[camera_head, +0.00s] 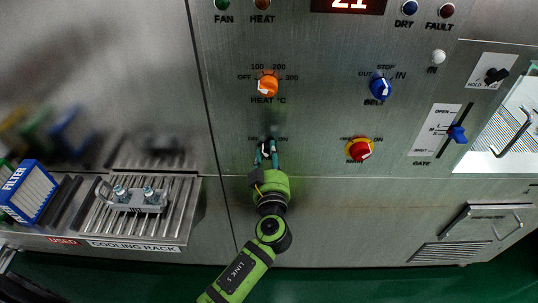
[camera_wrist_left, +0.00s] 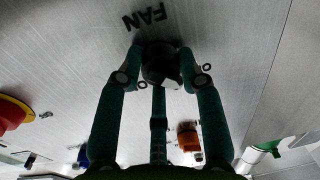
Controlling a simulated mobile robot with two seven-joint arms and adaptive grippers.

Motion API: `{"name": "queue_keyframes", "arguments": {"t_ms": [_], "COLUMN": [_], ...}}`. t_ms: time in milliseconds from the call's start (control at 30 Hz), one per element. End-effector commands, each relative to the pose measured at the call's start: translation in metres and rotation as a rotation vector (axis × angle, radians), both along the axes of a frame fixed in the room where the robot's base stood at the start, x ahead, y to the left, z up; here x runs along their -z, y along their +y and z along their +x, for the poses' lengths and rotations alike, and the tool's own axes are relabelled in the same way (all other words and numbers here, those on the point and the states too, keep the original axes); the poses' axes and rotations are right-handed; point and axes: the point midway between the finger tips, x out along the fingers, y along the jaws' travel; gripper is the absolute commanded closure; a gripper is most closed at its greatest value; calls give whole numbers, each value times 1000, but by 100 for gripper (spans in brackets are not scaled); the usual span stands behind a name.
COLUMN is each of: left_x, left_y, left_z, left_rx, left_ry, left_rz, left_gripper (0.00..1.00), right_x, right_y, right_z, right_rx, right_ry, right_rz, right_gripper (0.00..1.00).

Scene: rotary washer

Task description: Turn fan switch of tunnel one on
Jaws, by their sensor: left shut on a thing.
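The fan switch is a dark round knob (camera_wrist_left: 160,62) under the upside-down word FAN in the left wrist view. A small pale mark shows on its edge. In the head view my left gripper (camera_head: 267,150) covers most of it, and its OFF and ON labels are partly hidden. My left gripper (camera_wrist_left: 161,78) is shut on the knob, with green fingers on both sides and one behind. The knob's exact angle is hard to tell. The green FAN lamp (camera_head: 222,4) is at the top left of the panel. My right gripper is not in view.
An orange heat knob (camera_head: 268,85) sits above the gripper. A blue belt knob (camera_head: 381,88) and a red-and-yellow knob (camera_head: 359,149) are to the right, beside a blue gate slider (camera_head: 457,133). A cooling rack (camera_head: 181,205) projects at the left.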

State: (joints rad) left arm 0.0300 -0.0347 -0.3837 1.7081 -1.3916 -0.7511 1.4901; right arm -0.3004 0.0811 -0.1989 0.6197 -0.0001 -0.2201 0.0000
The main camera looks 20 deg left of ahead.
Motion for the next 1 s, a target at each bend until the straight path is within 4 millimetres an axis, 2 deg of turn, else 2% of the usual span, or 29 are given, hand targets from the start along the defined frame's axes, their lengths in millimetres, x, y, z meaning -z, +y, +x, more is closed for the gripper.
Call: {"name": "queue_keyframes", "arguments": {"t_ms": [367, 700, 1000], "left_x": [-3, -5, -6], "left_y": [1, 1, 0], "left_z": [1, 2, 2], "left_rx": [-3, -5, -5], "left_ry": [31, 117, 195], "left_rz": [170, 472, 748], "left_gripper": [95, 95, 95], "right_x": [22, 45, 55], "right_y": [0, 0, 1], "right_z": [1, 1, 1], "right_rx": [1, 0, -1], "right_ry": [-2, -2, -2], "right_rz": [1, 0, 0], "right_gripper": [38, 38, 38]}}
